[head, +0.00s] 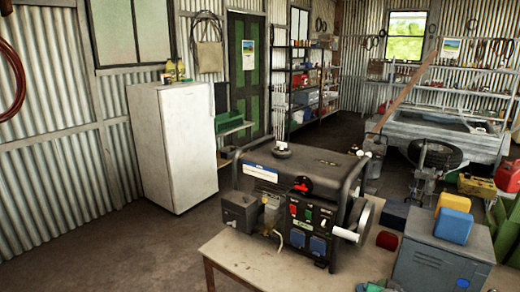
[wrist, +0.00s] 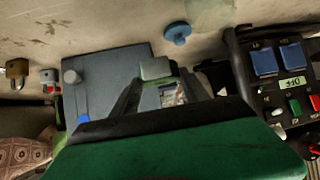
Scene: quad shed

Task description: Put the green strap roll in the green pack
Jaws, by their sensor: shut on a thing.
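In the wrist view my gripper (wrist: 157,80) points over the workbench, its two dark fingers closing in on a small pale grey-green block (wrist: 155,68). It appears to be the strap roll, held between the fingertips; the fingers hide part of it. A small printed patch shows between the fingers, and I cannot tell what it belongs to. My gripper does not show in the head view. I cannot make out the green pack for certain in either view.
A black generator (head: 300,195) stands on the workbench (head: 225,245), and its socket panel is at right in the wrist view. A grey box (head: 440,265) carries blue and yellow containers. A blue knob-like piece (wrist: 176,33) and a brass padlock (wrist: 17,69) lie on the bench.

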